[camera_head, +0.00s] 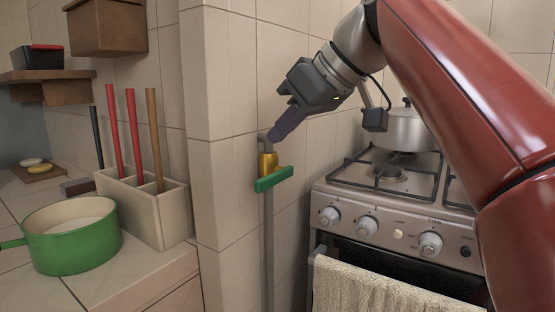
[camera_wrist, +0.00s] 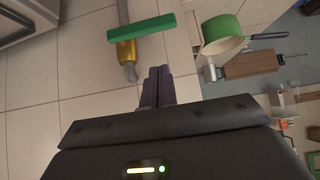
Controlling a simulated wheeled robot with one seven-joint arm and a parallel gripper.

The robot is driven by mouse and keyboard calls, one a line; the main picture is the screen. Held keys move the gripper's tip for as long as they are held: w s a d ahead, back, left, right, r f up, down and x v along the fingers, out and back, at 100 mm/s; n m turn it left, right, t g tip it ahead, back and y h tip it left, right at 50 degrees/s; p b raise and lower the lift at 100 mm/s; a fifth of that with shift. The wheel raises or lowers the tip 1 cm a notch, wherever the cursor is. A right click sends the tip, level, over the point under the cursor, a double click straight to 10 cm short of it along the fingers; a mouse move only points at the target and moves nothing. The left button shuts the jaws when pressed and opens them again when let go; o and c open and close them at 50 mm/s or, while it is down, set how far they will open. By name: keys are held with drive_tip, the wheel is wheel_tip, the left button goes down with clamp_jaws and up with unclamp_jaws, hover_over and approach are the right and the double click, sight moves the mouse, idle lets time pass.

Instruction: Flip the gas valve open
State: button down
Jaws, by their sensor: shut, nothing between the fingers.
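The gas valve has a brass body (camera_head: 267,164) on a grey vertical pipe (camera_head: 268,240) and a green handle (camera_head: 273,179). The handle lies across the pipe, close to horizontal in the head view. In the wrist view the green handle (camera_wrist: 142,27) is at the top, with the brass body (camera_wrist: 126,52) beside it. My gripper (camera_head: 276,137) is just above the valve in the head view, its fingers pointing down-left. Its fingertips (camera_wrist: 159,71) are shut and empty, apart from the handle in the wrist view. In the head view I cannot tell the depth gap.
A gas stove (camera_head: 400,205) with a pot (camera_head: 405,130) stands right of the pipe, a towel (camera_head: 375,285) on its front. Left are a green pan (camera_head: 72,250) and a utensil holder (camera_head: 130,205) on the counter. A tiled wall corner (camera_head: 215,150) juts out left of the valve.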

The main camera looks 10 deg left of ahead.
sight(275, 178)
drive_tip(key=f, duration=0.1)
drive_tip(key=f+b, duration=0.1)
drive_tip(key=f, duration=0.1)
drive_tip(key=a+f+b, duration=0.1)
drive_tip(key=f, duration=0.1)
drive_tip(key=shift+w+f, duration=0.15)
drive_tip(key=shift+w, duration=0.1)
drive_tip(key=shift+f, duration=0.1)
